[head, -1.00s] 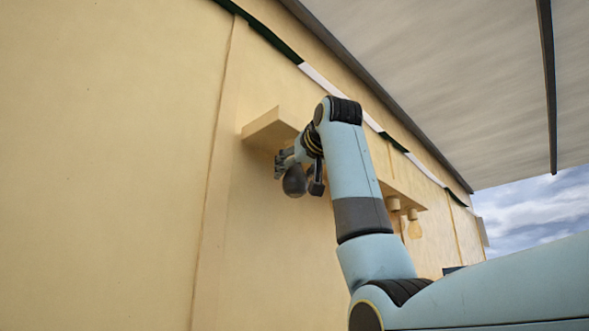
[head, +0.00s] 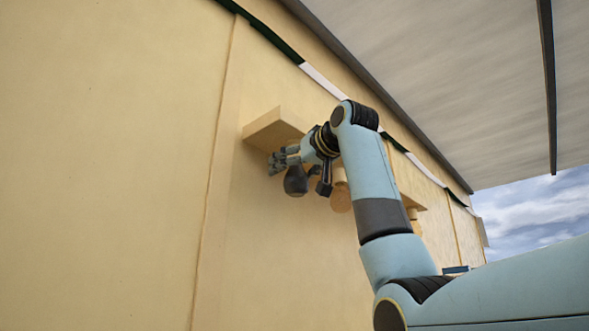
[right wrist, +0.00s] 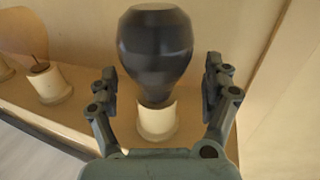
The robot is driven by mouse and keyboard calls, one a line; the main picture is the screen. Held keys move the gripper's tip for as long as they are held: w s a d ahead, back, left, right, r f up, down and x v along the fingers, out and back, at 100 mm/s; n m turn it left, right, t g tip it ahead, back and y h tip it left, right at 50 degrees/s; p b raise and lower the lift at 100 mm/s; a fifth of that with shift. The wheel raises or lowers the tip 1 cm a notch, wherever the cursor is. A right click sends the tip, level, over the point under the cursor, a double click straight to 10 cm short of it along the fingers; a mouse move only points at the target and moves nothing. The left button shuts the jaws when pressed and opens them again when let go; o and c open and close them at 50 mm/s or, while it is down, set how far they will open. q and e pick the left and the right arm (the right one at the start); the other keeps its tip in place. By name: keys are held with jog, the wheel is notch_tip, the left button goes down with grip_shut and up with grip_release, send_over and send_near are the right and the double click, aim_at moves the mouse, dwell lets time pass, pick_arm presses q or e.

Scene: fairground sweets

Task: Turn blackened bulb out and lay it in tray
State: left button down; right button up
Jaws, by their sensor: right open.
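The blackened bulb (head: 296,182) hangs under the wooden ledge on the wall in the head view. In the right wrist view the dark bulb (right wrist: 155,50) is seated in a white socket (right wrist: 157,122), in line with it. My right gripper (right wrist: 161,72) is open, with one finger on each side of the bulb and a visible gap on both sides. In the head view my right gripper (head: 287,161) covers the bulb's top and its socket. The tray cannot be made out. My left gripper is out of view.
The ledge (head: 272,131) juts from the cream wall (head: 110,170). A clear bulb (head: 341,198) hangs close to the right of the dark one; a clear bulb (right wrist: 24,35) in its socket also shows in the wrist view. A small dark blue object (head: 455,269) shows low at right.

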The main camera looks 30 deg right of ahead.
jog(key=n+y, duration=0.1)
jog(key=y, duration=0.1)
jog(key=d+n+y, duration=0.1)
jog(key=n+y, duration=0.1)
jog(key=shift+g+y, duration=0.4)
jog(key=n+g+y, duration=0.1)
jog(key=y, duration=0.1)
jog(key=n+g+y, duration=0.1)
jog(key=n+y, duration=0.1)
jog(key=y, duration=0.1)
jog(key=shift+a+n, duration=0.2)
jog(key=shift+n, duration=0.1)
jog(key=n+g+y, duration=0.2)
jog(key=shift+y, duration=0.3)
jog(key=shift+a, duration=0.15)
jog(key=shift+c, duration=0.3)
jog(key=shift+s+r, duration=0.1)
jog(key=c, duration=1.3)
